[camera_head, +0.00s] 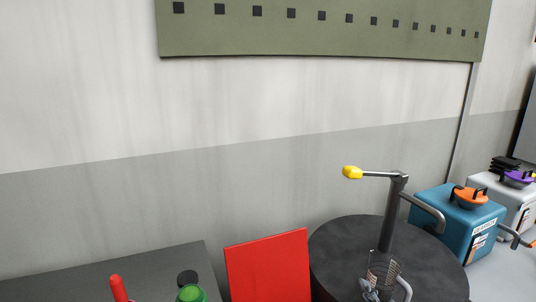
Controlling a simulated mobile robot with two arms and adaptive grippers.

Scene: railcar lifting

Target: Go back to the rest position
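Neither of my grippers shows in the head view, and no part of my arms can be made out. Whether they are open or shut is hidden. The task names no other object.
A red panel (268,268) stands beside a round black table (335,255) bearing a yellow-tipped post (388,225). Right are blue (445,212) and white (485,184) boxes.

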